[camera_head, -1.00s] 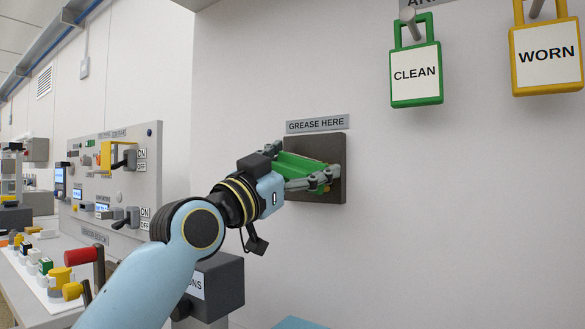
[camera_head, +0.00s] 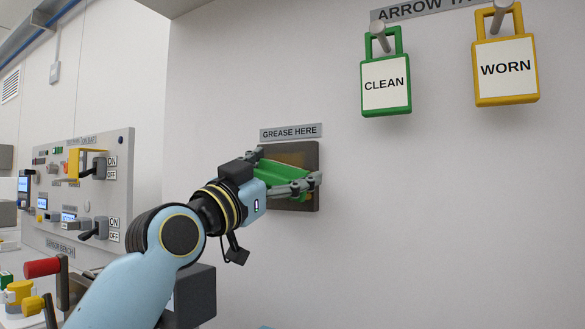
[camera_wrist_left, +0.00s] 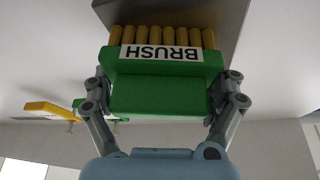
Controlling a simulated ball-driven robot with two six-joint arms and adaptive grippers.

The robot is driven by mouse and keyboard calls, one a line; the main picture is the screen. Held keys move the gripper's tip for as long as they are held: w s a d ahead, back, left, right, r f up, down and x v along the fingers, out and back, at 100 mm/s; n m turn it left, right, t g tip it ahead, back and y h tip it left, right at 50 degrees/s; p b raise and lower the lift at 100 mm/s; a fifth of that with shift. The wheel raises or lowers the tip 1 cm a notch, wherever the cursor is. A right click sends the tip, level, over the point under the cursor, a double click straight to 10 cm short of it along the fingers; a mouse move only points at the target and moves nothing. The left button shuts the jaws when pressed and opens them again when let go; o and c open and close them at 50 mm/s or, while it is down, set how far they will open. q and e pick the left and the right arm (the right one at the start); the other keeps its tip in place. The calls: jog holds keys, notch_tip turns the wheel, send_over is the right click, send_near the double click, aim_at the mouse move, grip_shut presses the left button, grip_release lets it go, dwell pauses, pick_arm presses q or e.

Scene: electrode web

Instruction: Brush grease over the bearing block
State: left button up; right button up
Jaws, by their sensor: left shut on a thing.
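My left gripper (camera_head: 290,181) is shut on the green brush (camera_head: 281,172), with a finger on each side of it. In the left wrist view the brush (camera_wrist_left: 160,88) carries a BRUSH label and a row of yellow-brown bristles. The bristles point at the dark bearing block (camera_wrist_left: 222,14) and overlap its face; I cannot tell how firmly they touch. In the head view the block (camera_head: 309,201) is a square brown-grey plate on the wall under the GREASE HERE sign (camera_head: 291,132). The gripper and brush hide its lower left part. My right gripper is out of view.
A green CLEAN tag (camera_head: 386,85) and a yellow WORN tag (camera_head: 506,69) hang from pegs at upper right. A switch panel (camera_head: 60,205) stands at left, with a red-handled lever (camera_head: 43,267) below it. The wall right of the block is bare.

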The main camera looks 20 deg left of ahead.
aim_at(259, 165)
pick_arm(q)
jog(key=shift+w+a+p, duration=0.2)
jog(key=shift+a+p, duration=0.05)
jog(key=shift+a, duration=1.15)
jog(key=shift+w+a+p, duration=0.2)
jog(key=shift+a, duration=1.15)
jog(key=shift+r+p, duration=0.55)
jog(key=shift+r, duration=0.1)
jog(key=shift+s+d+f, duration=0.1)
jog(key=shift+d+f, duration=0.05)
jog(key=shift+d, duration=0.3)
jog(key=shift+s+d+b, duration=0.1)
jog(key=shift+d+b, duration=0.45)
jog(key=shift+d, duration=0.3)
jog(key=shift+s+d+b, duration=0.2)
jog(key=shift+d+b, duration=0.15)
jog(key=shift+d, duration=1)
jog(key=shift+s+d+b, duration=0.15)
jog(key=shift+d+b, duration=0.2)
jog(key=shift+d, duration=1)
jog(key=shift+w+a+p, duration=0.2)
jog(key=shift+a+p, duration=0.4)
jog(key=shift+a, duration=1.3)
jog(key=shift+w+a+p, duration=0.2)
jog(key=shift+a, duration=0.85)
jog(key=shift+w+a+p, duration=0.15)
jog(key=shift+a, duration=0.9)
